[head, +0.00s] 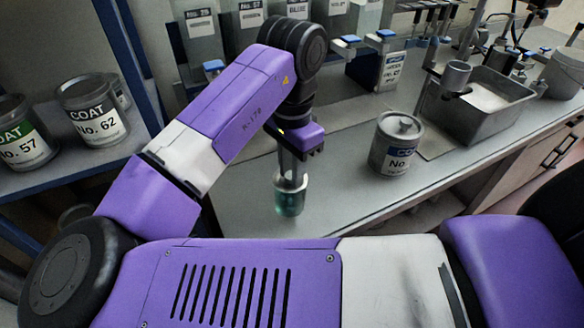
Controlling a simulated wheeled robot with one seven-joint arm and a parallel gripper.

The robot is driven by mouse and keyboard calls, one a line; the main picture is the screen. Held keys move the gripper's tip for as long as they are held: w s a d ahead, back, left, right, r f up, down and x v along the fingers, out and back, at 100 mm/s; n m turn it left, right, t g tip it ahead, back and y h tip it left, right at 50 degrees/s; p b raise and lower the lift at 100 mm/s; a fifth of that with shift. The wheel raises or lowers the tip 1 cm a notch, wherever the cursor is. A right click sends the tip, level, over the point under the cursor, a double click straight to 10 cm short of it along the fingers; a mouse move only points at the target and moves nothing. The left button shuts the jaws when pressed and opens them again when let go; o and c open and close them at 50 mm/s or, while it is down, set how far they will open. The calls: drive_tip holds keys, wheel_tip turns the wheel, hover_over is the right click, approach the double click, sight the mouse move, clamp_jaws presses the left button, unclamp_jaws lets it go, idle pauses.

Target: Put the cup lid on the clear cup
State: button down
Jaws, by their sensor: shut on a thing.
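A clear cup (288,203) with a teal tint stands upright near the front edge of the grey bench, left of its middle. My gripper (291,178) points straight down over the cup, with its fingertips at the rim. It is shut on a small pale thing at the cup's top, which looks like the cup lid (298,185). The fingers hide most of it. I cannot tell whether the lid touches the rim all round or sits level.
A grey labelled can (397,145) stands to the right of the cup. A metal basin (480,103) is farther right. Coat cans (92,110) sit on the left shelf. The bench between cup and can is clear.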

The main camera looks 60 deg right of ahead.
drive_tip(key=c, duration=0.6)
unclamp_jaws()
drive_tip(key=shift+c, duration=0.2)
drive_tip(key=shift+r+p, duration=3.45)
drive_tip(key=shift+r, duration=0.1)
drive_tip(key=shift+d, duration=0.1)
